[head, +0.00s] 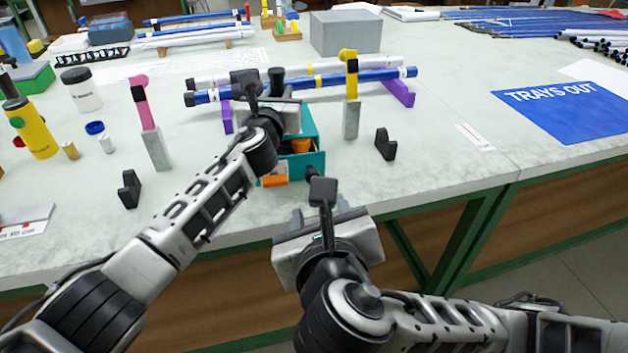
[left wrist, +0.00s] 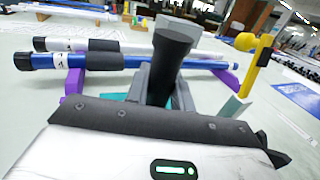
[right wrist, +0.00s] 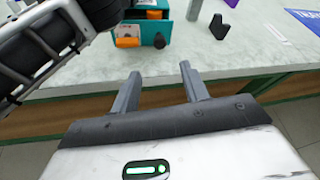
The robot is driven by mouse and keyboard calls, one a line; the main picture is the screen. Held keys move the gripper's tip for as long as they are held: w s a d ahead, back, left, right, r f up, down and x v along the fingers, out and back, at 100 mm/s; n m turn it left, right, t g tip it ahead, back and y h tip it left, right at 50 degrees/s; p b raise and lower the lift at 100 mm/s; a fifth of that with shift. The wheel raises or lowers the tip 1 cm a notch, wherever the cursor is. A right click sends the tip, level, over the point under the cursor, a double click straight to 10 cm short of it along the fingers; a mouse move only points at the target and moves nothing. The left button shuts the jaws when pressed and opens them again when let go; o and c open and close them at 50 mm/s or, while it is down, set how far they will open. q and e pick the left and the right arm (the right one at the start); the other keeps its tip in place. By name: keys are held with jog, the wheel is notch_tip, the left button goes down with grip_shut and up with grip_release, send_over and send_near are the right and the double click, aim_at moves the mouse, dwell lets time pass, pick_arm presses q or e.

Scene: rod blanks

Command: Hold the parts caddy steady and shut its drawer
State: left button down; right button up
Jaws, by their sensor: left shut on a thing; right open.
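The teal parts caddy (head: 308,122) stands near the table's front edge, partly hidden by my left arm; a sliver shows in the left wrist view (left wrist: 121,98). Its drawer (head: 318,164) is pulled out toward the front edge, with orange contents (head: 301,146) inside. My left gripper (head: 262,84) is shut on the top of the caddy. My right gripper (head: 309,204) is open and empty, in front of the drawer and apart from it.
Blue and white rods (head: 330,82) lie on purple supports (head: 398,92) behind the caddy. A yellow-topped tool stand (head: 351,118) and a black bracket (head: 385,145) stand to its right. A pink-handled stand (head: 156,150) and another black bracket (head: 130,190) are at left.

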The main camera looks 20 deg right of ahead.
jog(key=x, duration=1.2)
